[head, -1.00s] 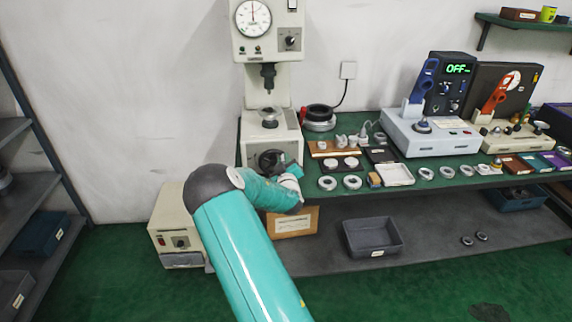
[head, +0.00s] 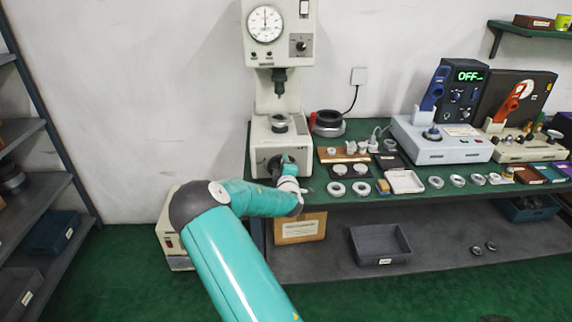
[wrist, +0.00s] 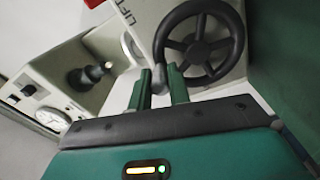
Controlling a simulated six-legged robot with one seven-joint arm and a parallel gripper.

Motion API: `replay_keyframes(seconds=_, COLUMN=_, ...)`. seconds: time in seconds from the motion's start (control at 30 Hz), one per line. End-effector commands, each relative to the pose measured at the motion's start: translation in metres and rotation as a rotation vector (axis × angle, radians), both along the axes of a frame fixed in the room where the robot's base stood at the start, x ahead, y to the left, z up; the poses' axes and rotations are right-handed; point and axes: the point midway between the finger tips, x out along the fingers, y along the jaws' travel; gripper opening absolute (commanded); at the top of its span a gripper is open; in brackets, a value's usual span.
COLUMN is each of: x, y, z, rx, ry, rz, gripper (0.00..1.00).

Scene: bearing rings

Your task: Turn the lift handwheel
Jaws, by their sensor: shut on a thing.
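The lift handwheel (wrist: 199,48) is a black spoked wheel on the front of the pale press, beside the letters "LIFT". It also shows in the head view (head: 273,166), partly covered by my gripper. My gripper (wrist: 160,80) is at the wheel's rim, its two green fingers shut on the small grey crank knob (wrist: 160,74). In the head view my gripper (head: 287,165) reaches the front of the press base from below right. The press (head: 262,130) has a dial gauge (head: 265,24) at the top and a ring (head: 279,123) on its platform under the spindle.
The green bench (head: 340,205) right of the press holds several rings, trays and a blue-handled machine (head: 440,145) reading "OFF". A cardboard box (head: 300,229) and grey bin (head: 380,244) sit on the shelf below. A rack (head: 60,205) stands left.

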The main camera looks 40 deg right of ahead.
Motion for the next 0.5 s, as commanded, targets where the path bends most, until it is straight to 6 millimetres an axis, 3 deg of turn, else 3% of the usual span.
replay_keyframes(seconds=0.47, x=0.0002, y=0.0004, z=0.0003, rx=-0.013, ry=0.008, rz=-0.001, gripper=0.00)
replay_keyframes(seconds=0.5, x=0.0002, y=0.0004, z=0.0002, rx=-0.012, ry=0.008, rz=0.000, gripper=0.26)
